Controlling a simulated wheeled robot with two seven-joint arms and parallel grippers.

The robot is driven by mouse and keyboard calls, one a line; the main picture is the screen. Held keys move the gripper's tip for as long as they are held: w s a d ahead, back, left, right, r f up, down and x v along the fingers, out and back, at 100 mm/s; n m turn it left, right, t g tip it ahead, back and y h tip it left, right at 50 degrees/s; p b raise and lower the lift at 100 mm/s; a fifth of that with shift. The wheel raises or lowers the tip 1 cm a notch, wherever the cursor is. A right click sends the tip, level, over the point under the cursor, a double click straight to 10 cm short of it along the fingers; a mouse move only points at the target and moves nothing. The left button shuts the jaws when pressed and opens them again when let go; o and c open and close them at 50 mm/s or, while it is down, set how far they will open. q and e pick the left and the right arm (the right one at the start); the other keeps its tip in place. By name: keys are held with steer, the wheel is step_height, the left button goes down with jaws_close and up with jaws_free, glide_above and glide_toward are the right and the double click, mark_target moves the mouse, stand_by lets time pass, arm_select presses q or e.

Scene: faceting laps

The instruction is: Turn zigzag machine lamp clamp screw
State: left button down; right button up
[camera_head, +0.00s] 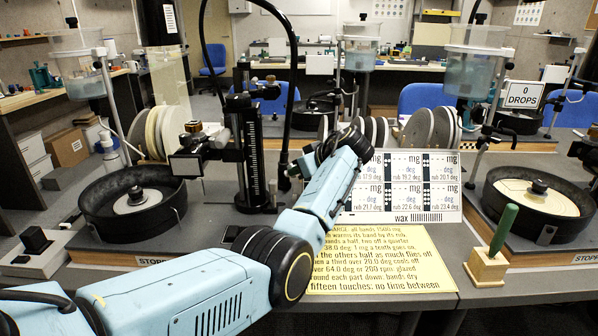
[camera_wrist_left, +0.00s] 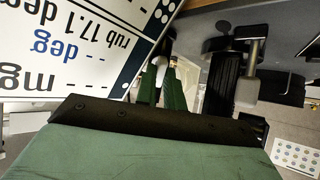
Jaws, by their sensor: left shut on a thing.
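A black gooseneck lamp (camera_head: 286,75) rises from a clamp beside the black mast (camera_head: 247,140) of the left faceting machine. My left arm comes in from the left, and its gripper (camera_head: 300,168) points at the foot of the lamp. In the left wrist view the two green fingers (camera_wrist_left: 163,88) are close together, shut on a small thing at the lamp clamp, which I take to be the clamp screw. The screw itself is mostly hidden by the fingers. A black post (camera_wrist_left: 222,80) stands right beside them. My right gripper is not in view.
A black lap bowl (camera_head: 132,212) stands left of the mast. A yellow note sheet (camera_head: 385,262) lies in front. At the right are a wooden block with a green handle (camera_head: 487,268) and another bowl (camera_head: 540,212).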

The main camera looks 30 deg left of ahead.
arm_select(q)
steer(key=shift+n, duration=0.3)
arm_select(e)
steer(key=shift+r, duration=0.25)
arm_select(q)
steer(key=c, duration=1.5)
jaws_free()
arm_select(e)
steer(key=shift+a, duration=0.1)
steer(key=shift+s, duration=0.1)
